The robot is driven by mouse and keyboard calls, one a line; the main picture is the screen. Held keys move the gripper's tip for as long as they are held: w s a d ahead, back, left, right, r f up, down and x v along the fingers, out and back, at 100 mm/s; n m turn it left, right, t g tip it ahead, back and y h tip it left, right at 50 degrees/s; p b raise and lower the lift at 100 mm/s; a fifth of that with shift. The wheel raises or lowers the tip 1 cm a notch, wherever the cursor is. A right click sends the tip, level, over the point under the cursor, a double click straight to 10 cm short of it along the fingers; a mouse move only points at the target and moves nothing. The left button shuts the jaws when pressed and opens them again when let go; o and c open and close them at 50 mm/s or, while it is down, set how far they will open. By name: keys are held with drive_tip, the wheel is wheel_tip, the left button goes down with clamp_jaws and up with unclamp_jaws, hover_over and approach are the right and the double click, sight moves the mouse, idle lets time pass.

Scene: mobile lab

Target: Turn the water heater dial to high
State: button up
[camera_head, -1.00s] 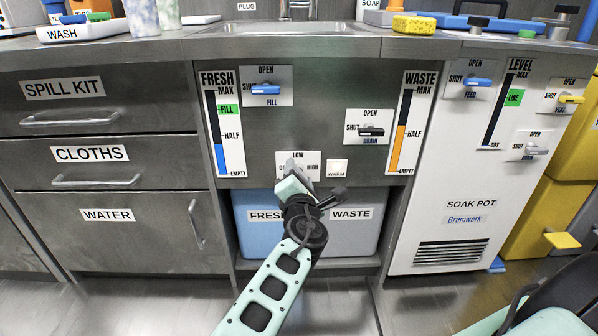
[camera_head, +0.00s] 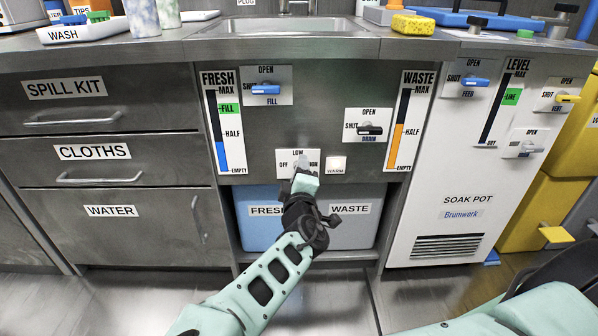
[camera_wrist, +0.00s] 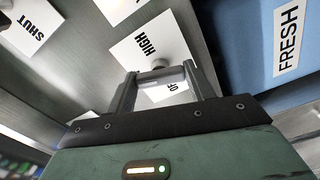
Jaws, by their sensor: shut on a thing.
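The water heater dial sits on a white plate (camera_head: 284,157) marked OFF, LOW and HIGH, under the sink. The dial's round hub (camera_wrist: 158,63) shows just beyond. The dial's exact pointing is hard to tell. A small WARM lamp plate (camera_head: 336,164) is right of the dial plate, pale pinkish.
The blue FRESH tank (camera_head: 262,225) and grey WASTE tank (camera_head: 350,225) stand in the bay below. The FILL valve (camera_head: 265,89) and DRAIN valve (camera_head: 370,129) are above on the same panel. The soak pot (camera_head: 460,190) stands right; drawers (camera_head: 110,150) are left.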

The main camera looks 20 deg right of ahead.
drive_tip(key=shift+f+m+p, duration=0.1)
drive_tip(key=shift+m+p, duration=2.5)
drive_tip(key=shift+m, duration=4.7)
drive_tip(key=o, duration=1)
drive_tip(key=shift+a, duration=0.1)
drive_tip(key=p+v, duration=0.4)
drive_tip(key=v, duration=1.3)
drive_tip(key=shift+s, duration=0.2)
